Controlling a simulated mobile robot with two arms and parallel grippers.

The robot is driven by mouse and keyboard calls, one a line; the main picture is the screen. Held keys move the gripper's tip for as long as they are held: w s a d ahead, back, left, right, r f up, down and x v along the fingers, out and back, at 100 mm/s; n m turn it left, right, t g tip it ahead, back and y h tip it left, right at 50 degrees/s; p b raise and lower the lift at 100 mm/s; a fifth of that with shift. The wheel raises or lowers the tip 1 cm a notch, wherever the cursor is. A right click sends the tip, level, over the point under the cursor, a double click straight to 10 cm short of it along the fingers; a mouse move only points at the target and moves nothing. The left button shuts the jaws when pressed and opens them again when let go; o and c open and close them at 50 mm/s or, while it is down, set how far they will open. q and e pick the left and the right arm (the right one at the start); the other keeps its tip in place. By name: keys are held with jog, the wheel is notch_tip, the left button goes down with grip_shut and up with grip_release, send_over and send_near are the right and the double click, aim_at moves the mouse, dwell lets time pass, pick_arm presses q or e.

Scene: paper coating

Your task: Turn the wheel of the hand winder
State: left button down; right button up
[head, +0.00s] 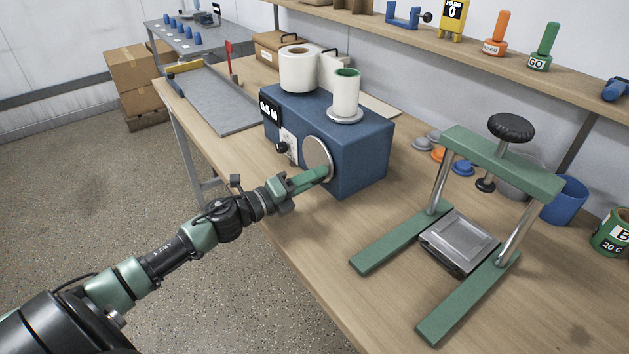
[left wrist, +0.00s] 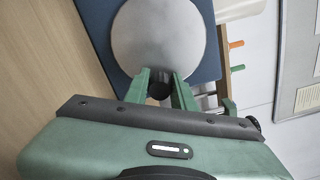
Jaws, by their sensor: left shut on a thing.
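The hand winder is a blue box (head: 361,150) on the wooden bench, with a white roll (head: 299,68) and a slimmer white roll with a green top (head: 346,92) above it. Its wheel (head: 317,152) is a pale metal disc on the front face; it also shows in the left wrist view (left wrist: 158,38). My left gripper (head: 322,173) is at the wheel's lower part. In the left wrist view, its green fingers (left wrist: 160,88) are shut on a dark round knob (left wrist: 159,91) at the wheel's edge. My right gripper is not in view.
A green press frame (head: 503,163) with a black hand knob stands to the right on the bench (head: 300,247). A grey board (head: 213,100) lies behind left of the winder. Grey, orange and blue small discs and a blue cup (head: 565,200) are at the back right.

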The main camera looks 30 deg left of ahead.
pick_arm(q)
jog(key=shift+a+f+m+b, duration=0.1)
jog(key=shift+f+m+b, duration=0.2)
jog(key=shift+m+b, duration=0.3)
jog(key=shift+a+f+m+b, duration=0.1)
jog(key=shift+f+m+b, duration=0.25)
jog(key=shift+m, duration=0.45)
jog(key=c, duration=1.2)
grip_release()
jog(key=shift+o, duration=0.2)
jog(key=shift+r, duration=0.1)
jog(key=shift+s+a, duration=0.2)
jog(key=shift+s, duration=0.2)
jog(key=shift+v, duration=3.4)
